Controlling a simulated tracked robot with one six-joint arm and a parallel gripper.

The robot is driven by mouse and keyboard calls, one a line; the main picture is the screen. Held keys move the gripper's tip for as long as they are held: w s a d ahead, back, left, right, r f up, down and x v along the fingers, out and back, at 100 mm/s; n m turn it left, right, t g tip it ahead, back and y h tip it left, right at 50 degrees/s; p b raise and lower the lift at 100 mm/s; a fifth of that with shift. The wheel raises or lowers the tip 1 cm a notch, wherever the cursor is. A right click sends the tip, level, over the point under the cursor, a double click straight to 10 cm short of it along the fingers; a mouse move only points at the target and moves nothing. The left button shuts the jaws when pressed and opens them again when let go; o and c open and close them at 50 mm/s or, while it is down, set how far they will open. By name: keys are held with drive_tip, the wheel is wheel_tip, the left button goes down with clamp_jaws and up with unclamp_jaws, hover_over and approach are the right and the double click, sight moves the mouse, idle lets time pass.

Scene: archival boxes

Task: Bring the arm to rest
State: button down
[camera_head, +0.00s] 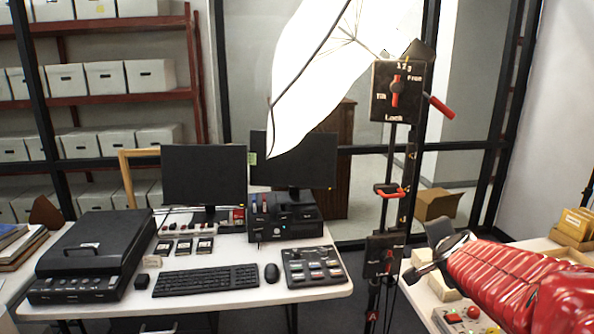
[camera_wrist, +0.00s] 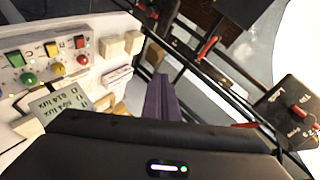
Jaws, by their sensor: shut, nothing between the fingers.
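My gripper (camera_head: 438,244) is at the left end of my red-sleeved arm (camera_head: 510,275), at the lower right of the head view. It is in front of the edge of the right-hand table, close to the black stand (camera_head: 390,190). In the wrist view the fingers (camera_wrist: 163,97) show as one dark purplish shape above the black gripper body. They are shut with nothing held between them. The wrist view is tilted, with the table on its left.
The stand carries lever boxes and a white umbrella (camera_head: 320,70). A white desk (camera_head: 225,284) holds two monitors, a keyboard (camera_head: 206,281) and a black scanner-like case (camera_head: 97,243). A button panel (camera_wrist: 45,60) and pale blocks (camera_wrist: 122,45) are near the gripper. Shelves with boxes stand behind.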

drive_tip(key=s+a+f+n+g+y, duration=0.1)
drive_tip(key=s+a+n+y, duration=0.3)
drive_tip(key=a, duration=0.4)
drive_tip(key=s+a+n+g+y, duration=0.1)
drive_tip(key=s+a+n, duration=0.4)
drive_tip(key=a, duration=0.4)
drive_tip(key=s+a+f+n+g, duration=0.2)
drive_tip(key=s+f+n, duration=0.1)
drive_tip(key=s, duration=0.5)
drive_tip(key=s+a+f+n+g, duration=0.2)
drive_tip(key=s+n, duration=0.3)
drive_tip(key=s, duration=0.3)
drive_tip(key=shift+s+a+f, duration=0.4)
drive_tip(key=shift+a+f, duration=0.05)
drive_tip(key=shift+a, duration=0.05)
drive_tip(key=shift+d, duration=0.1)
